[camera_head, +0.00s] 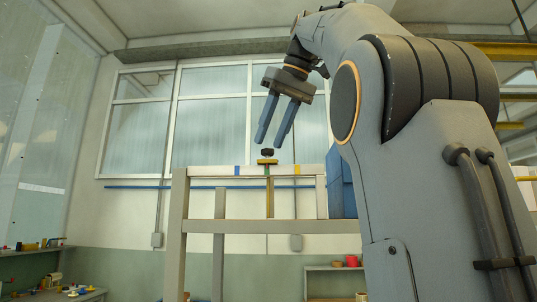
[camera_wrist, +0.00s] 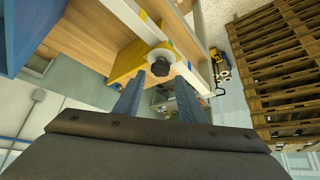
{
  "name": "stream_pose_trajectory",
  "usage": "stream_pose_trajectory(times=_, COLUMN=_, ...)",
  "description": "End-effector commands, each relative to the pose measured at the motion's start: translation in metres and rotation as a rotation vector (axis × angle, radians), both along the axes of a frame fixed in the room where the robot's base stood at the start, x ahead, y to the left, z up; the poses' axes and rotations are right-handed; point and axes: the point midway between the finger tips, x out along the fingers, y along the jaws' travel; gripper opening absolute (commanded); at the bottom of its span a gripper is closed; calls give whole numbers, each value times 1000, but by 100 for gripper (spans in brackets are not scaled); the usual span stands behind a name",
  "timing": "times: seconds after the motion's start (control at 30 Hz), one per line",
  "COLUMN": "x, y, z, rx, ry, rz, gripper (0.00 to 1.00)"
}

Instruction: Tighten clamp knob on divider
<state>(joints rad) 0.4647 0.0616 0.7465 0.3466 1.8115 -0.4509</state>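The clamp knob (camera_head: 267,153) is a small black knob on top of a yellow divider (camera_head: 269,188) at the frame's upper rail. In the wrist view the black lobed knob (camera_wrist: 160,66) sits on a white round base at the edge of the yellow divider (camera_wrist: 126,66). My gripper (camera_head: 267,142) is above the knob, its two blue fingers pointing down and apart. In the wrist view the fingertips of my gripper (camera_wrist: 158,84) lie near the knob with a gap between them. Nothing is between the fingers; I cannot tell whether they touch the knob.
A grey frame (camera_head: 250,226) with a white rail (camera_head: 210,172) carries the divider. A blue panel (camera_head: 341,185) stands at its right. Wooden pallets (camera_wrist: 277,65) are stacked at right in the wrist view. Shelves with small items (camera_head: 40,245) line the left wall.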

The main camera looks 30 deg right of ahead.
Motion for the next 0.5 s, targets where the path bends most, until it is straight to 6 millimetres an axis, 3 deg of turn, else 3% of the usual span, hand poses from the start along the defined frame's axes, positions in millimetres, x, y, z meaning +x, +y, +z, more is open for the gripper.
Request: stream_pose_trajectory(times=0.5, x=0, y=0, z=-20, rx=1, ry=1, rz=-3, gripper=37)
